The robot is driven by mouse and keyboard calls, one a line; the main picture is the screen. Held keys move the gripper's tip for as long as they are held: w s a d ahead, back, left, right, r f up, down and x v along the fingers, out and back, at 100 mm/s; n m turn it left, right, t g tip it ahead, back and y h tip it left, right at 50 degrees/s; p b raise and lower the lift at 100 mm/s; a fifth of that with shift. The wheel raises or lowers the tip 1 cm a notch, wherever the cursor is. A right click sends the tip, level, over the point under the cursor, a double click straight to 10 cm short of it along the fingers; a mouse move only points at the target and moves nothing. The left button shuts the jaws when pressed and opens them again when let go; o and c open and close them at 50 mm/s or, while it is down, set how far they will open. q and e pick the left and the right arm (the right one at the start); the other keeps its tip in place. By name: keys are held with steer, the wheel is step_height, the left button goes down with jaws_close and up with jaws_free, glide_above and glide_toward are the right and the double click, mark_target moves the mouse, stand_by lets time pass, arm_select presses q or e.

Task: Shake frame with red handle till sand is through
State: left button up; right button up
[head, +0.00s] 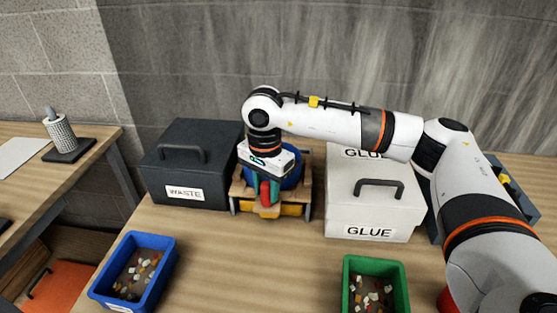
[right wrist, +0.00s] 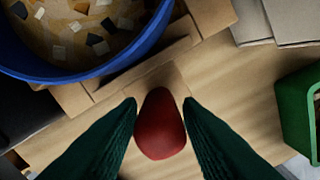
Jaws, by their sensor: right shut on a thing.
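My right gripper (head: 268,183) reaches down over the wooden frame (head: 306,190) at the back middle of the table. Its dark green fingers are shut on the red handle (head: 265,194), one on each side; the handle also shows in the right wrist view (right wrist: 160,128). The round blue sieve (head: 291,179) sits in the frame, partly hidden by my wrist. In the right wrist view, tan sand (right wrist: 62,38) with several dark and pale mosaic pieces lies inside its blue rim (right wrist: 142,50). A yellow tray (head: 291,209) shows low under the frame. My left gripper is not in view.
A dark waste box (head: 222,155) stands left of the frame, and white glue boxes (head: 340,195) stand close on the right. A blue bin (head: 163,267) and a green bin (head: 346,275) hold mosaic pieces nearer me. The table between these bins is clear.

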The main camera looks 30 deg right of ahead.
stand_by(0.3)
steer(key=shift+w+d+b, duration=0.3)
steer(key=shift+w+d, duration=0.25)
steer(key=shift+w, duration=0.2)
steer(key=shift+w+d, duration=0.35)
steer(key=shift+w, duration=0.15)
steer(key=shift+s+a+b, duration=0.2)
steer(key=shift+s+a, duration=0.3)
steer(key=shift+s, duration=0.15)
steer(key=shift+s+a+b, duration=0.15)
steer(key=shift+s+a, duration=0.3)
steer(key=shift+s, duration=0.2)
